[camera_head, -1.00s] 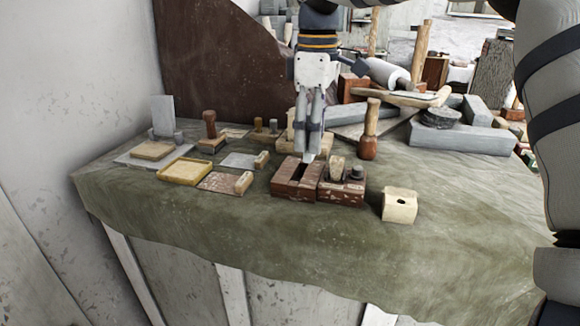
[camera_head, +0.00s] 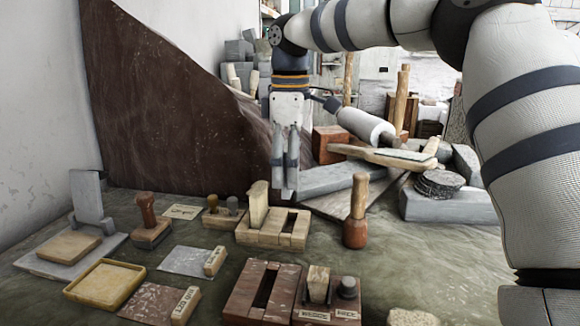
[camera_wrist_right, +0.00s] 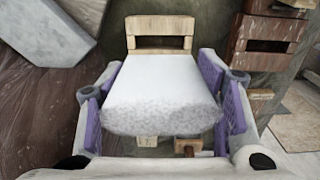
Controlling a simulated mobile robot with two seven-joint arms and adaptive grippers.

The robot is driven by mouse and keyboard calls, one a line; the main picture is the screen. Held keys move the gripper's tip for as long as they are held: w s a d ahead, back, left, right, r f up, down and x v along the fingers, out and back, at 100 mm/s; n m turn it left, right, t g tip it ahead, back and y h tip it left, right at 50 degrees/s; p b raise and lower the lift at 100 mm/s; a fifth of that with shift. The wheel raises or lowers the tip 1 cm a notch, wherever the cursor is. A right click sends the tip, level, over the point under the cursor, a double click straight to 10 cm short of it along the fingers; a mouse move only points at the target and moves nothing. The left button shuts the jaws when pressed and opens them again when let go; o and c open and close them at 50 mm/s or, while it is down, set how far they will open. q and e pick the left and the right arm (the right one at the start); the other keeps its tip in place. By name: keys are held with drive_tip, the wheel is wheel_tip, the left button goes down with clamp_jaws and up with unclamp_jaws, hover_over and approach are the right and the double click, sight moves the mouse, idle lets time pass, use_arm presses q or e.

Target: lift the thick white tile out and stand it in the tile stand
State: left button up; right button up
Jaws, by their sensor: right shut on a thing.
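The thick white tile (camera_wrist_right: 160,82) fills the middle of the right wrist view, with a rough, speckled near edge. My right gripper (camera_wrist_right: 162,105) is shut on it, a purple-padded finger on each side. In the head view the right gripper (camera_head: 285,190) hangs pointing down, above and behind a pale wooden slotted stand (camera_head: 275,238); the tile is hard to make out there. The stand has an upright tan piece at its left and dark open slots at its right. The pale stand also shows beyond the tile in the wrist view (camera_wrist_right: 160,26). My left gripper is not in view.
A red-brown slotted block (camera_head: 245,292) stands in front, beside a labelled block (camera_head: 325,312) holding small pieces. A wooden-handled tool (camera_head: 356,215) stands right of the pale stand. Grey slabs (camera_head: 345,178) lie behind. A stamp (camera_head: 150,228) and yellow tray (camera_head: 105,283) are left.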

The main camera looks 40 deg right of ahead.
sight(291, 192)
drive_tip(key=shift+f, duration=2.8)
drive_tip(key=shift+f, duration=1.8)
drive_tip(key=o, duration=1.3)
drive_tip(key=shift+o, duration=0.2)
drive_tip(key=shift+r, duration=2)
